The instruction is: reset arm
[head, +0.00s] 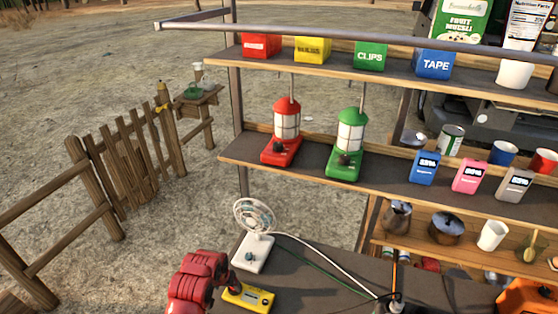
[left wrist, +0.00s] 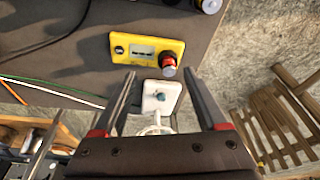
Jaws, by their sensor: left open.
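My left arm (head: 198,284) shows red at the bottom of the head view, beside a yellow device (head: 248,298) on the dark bench top. In the left wrist view my left gripper (left wrist: 160,76) is open, its two dark fingers spread with nothing held between them. The yellow device (left wrist: 147,50), with a small screen and a red-and-black knob, lies beyond the fingertips. The white base of a small fan (left wrist: 160,97) shows between the fingers, and the gripper body partly hides the fan's head. My right gripper is in neither view.
The fan (head: 254,233) stands at the bench's far left edge, with cables (head: 322,262) running right. A wooden fence (head: 122,160) stands left; the ground between is open.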

